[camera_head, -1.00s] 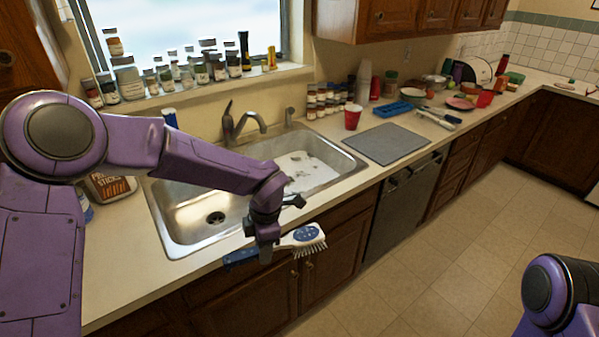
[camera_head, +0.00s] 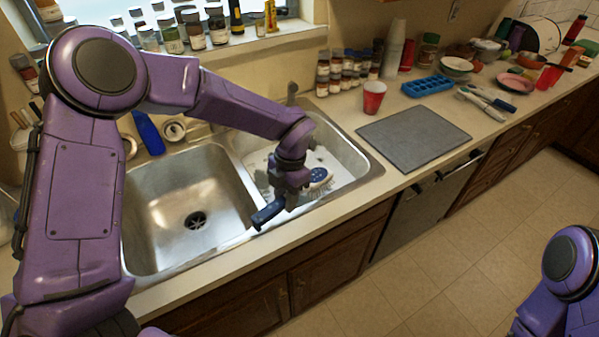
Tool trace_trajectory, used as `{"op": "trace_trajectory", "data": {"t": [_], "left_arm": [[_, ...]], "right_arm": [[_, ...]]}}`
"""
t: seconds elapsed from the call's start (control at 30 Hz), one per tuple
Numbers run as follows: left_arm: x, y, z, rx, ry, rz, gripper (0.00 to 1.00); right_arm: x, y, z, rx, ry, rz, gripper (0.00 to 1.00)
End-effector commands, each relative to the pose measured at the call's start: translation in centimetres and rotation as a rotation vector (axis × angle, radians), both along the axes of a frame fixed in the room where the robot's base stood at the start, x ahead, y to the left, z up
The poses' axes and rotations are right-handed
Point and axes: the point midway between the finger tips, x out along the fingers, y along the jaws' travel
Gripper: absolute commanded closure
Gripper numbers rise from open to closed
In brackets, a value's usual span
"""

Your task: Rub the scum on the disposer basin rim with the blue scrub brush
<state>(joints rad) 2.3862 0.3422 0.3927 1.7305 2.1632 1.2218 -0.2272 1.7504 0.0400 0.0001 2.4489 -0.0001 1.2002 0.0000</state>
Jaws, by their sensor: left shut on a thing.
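My left gripper (camera_head: 290,189) is shut on the blue scrub brush, around its handle. The brush's blue handle (camera_head: 268,214) sticks out toward the front left, and its white-and-blue head (camera_head: 319,179) sticks out to the right. The brush is over the front of the right basin (camera_head: 345,155); I cannot tell whether its bristles touch anything. The left basin (camera_head: 160,205) shows a dark drain (camera_head: 196,220) and looks empty. The right basin has a pale, spotted bottom, partly hidden by my arm. I cannot make out scum on the rims. My right gripper is out of view.
A grey mat (camera_head: 413,138) lies right of the sink, with a red cup (camera_head: 374,97) behind it. A blue tray (camera_head: 427,86) and dishes stand farther right. Spice jars (camera_head: 340,73) stand behind the right basin. The front counter strip is clear.

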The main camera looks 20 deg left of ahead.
Motion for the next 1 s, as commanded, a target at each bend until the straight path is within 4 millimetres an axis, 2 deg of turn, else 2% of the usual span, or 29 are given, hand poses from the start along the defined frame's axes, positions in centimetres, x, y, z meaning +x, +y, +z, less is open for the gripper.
{"op": "trace_trajectory", "data": {"t": [0.17,0.4,0.63,1.0], "left_arm": [[-1.3,-0.1,-0.4,-0.001,-0.014,-0.003,1.0],[-2.7,-0.2,-3.1,-0.002,-0.03,-0.004,1.0],[-0.9,-0.1,-5.5,0.0,-0.011,-0.003,1.0],[-0.1,0.0,-6.0,0.0,-0.001,0.0,1.0]], "right_arm": [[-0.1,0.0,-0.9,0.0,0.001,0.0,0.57],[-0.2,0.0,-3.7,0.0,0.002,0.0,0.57],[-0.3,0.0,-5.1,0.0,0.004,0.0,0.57],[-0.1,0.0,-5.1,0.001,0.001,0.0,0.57]]}}
